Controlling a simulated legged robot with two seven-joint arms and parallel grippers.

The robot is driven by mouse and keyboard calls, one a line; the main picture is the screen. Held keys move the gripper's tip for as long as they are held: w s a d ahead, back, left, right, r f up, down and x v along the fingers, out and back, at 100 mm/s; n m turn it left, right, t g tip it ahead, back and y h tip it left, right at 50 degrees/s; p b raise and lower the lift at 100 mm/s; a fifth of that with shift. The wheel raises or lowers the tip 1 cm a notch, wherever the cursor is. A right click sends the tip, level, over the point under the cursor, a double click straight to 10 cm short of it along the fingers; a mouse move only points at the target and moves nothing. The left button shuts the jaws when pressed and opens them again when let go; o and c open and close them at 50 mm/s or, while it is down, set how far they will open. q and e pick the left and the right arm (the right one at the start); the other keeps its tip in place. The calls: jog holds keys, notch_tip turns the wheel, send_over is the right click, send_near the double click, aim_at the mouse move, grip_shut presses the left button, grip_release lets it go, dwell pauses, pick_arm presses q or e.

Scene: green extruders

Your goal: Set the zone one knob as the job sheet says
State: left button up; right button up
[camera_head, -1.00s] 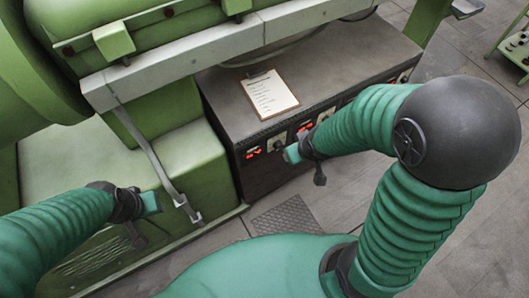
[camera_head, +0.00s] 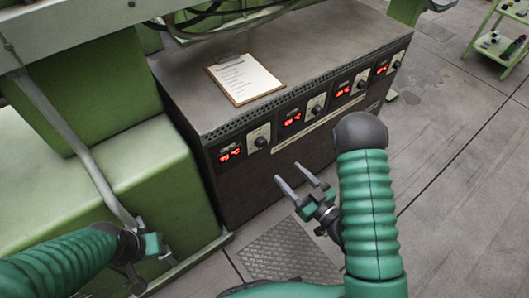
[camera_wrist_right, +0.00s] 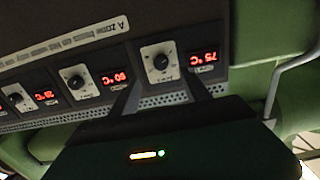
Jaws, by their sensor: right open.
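The control cabinet (camera_head: 190,97) has a row of dark knobs on white plates beside red displays. The leftmost knob (camera_head: 261,142) in the head view, likely zone one, sits beside a display (camera_head: 230,152) reading 75 °C. The wrist view shows this knob (camera_wrist_right: 161,62) upside down, between my right fingers, with its display (camera_wrist_right: 203,58). The job sheet (camera_head: 240,76) lies on a clipboard on the cabinet top; its text is too small to read. My right gripper (camera_head: 287,172) is open and empty, off the panel. My left gripper (camera_head: 152,246) is at lower left, its jaws unclear.
Several more knobs and displays run right along the panel, including a second knob (camera_head: 316,109). A green machine base (camera_head: 120,170) with a grey bar stands left of the cabinet. A ribbed floor plate (camera_head: 285,250) lies in front. A green cart (camera_head: 497,45) stands far right; the floor between is clear.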

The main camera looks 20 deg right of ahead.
jog(key=b, duration=1)
send_near(264, 146)
jog(key=x, duration=0.2)
jog(key=f+x, duration=0.1)
jog(key=x, duration=0.1)
jog(key=shift+a, duration=0.1)
jog(key=x, duration=0.2)
jog(key=r+x, duration=0.1)
jog(key=x, duration=0.2)
jog(key=shift+w, duration=0.15)
grip_shut()
